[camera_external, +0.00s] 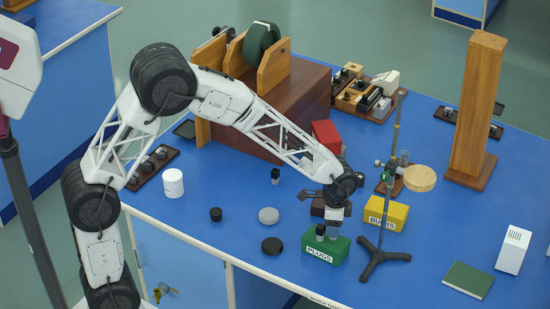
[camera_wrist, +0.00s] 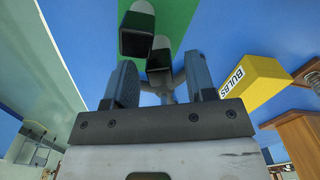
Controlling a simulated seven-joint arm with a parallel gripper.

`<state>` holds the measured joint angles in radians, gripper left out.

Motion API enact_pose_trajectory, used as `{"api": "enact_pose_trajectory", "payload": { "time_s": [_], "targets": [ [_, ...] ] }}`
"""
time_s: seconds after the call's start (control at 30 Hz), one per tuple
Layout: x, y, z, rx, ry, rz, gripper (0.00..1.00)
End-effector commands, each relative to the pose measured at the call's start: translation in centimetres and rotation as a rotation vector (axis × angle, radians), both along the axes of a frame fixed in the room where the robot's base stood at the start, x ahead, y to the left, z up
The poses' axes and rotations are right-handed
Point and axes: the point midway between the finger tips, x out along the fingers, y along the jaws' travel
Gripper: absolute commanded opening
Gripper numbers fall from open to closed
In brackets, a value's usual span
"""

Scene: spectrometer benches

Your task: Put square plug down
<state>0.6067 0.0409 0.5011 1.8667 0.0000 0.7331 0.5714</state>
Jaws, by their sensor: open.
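My gripper (camera_external: 336,222) is open, pointing down above the green PLUGS block (camera_external: 325,254). In the wrist view the two fingers of my gripper (camera_wrist: 160,66) are apart. Two dark plugs with grey sides show beyond them, a nearer one (camera_wrist: 160,53) in line with the gap and another (camera_wrist: 137,30) to its left. The green block (camera_wrist: 178,18) lies behind both plugs. In the external view a dark plug (camera_external: 320,231) stands at the block's left part; the fingers partly hide the block's top. I cannot tell which plug is square, or whether a finger touches one.
The yellow BULBS block (camera_external: 386,213) and a black tripod stand (camera_external: 383,256) are close on the right.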

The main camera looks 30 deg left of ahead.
Motion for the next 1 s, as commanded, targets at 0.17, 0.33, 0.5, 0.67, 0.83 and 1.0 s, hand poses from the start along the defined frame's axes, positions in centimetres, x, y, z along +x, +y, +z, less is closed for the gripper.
{"api": "enact_pose_trajectory", "payload": {
  "time_s": [0.17, 0.33, 0.5, 0.67, 0.83, 1.0],
  "targets": [
    [0.0, 0.0, 2.9, -0.002, -0.003, 0.000, 0.51],
    [0.1, 0.0, 5.6, -0.001, -0.003, 0.000, 0.51],
    [0.0, 0.0, 7.9, -0.001, -0.002, 0.000, 0.51],
    [0.0, 0.0, 9.1, -0.001, -0.001, 0.000, 0.51],
    [0.0, 0.0, 9.6, 0.000, 0.000, 0.000, 0.51],
    [0.0, 0.0, 9.6, 0.000, 0.000, 0.000, 0.51]
  ]
}}
